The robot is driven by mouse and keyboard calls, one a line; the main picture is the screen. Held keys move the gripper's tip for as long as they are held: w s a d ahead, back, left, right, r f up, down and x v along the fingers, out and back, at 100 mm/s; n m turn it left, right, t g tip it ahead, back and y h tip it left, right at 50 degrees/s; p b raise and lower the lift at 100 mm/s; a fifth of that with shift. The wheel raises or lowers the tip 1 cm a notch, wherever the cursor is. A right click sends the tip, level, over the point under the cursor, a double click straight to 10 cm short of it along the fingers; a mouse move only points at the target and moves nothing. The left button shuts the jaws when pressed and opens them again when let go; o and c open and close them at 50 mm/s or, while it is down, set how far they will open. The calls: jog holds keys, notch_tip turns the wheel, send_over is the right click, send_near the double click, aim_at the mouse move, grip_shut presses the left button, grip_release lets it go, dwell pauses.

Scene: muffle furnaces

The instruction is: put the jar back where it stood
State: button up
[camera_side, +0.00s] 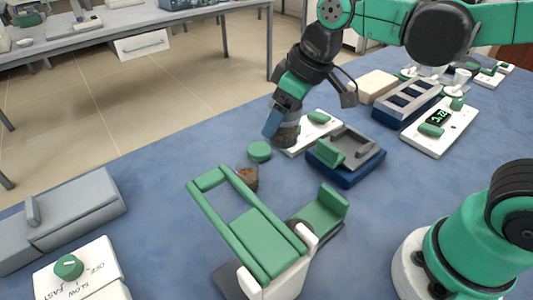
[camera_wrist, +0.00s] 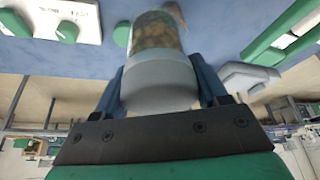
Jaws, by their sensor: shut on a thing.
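My gripper (camera_side: 283,128) is shut on a jar (camera_side: 287,137), with its blue fingers on either side of it. The jar has dark brown contents and hangs by the left end of a white plate (camera_side: 298,149) with a green knob. I cannot tell whether its bottom touches anything. In the wrist view the jar (camera_wrist: 157,36) shows a clear wall with brownish bits and a wide grey-white end (camera_wrist: 160,85) between the fingers. A green round lid (camera_side: 260,151) lies on the blue table just left of the jar. It also shows in the wrist view (camera_wrist: 122,34).
A small brown-filled vessel (camera_side: 247,175) stands partly behind a green-framed device (camera_side: 255,235). A dark blue tray with a grey insert (camera_side: 350,172) is right of the jar. A grey box (camera_side: 75,212) and a white dial unit (camera_side: 90,265) are front left. The table's left middle (camera_side: 165,165) is clear.

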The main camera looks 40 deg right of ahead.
jog(key=shift+w+d+f+m+h, duration=0.25)
jog(key=shift+d+f, duration=0.5)
jog(key=shift+f, duration=1.1)
jog(key=shift+w+d+f+m, duration=0.2)
jog(key=shift+d+f+m, duration=0.35)
jog(key=shift+f, duration=1.35)
jog(key=shift+w+d+f+m+h, duration=0.2)
jog(key=shift+d+f, duration=0.7)
jog(key=shift+f, duration=0.95)
jog(key=shift+f, duration=0.15)
jog(key=shift+f, duration=0.35)
jog(key=o, duration=1.3)
jog(key=shift+o, duration=0.2)
notch_tip(320, 180, up, 8)
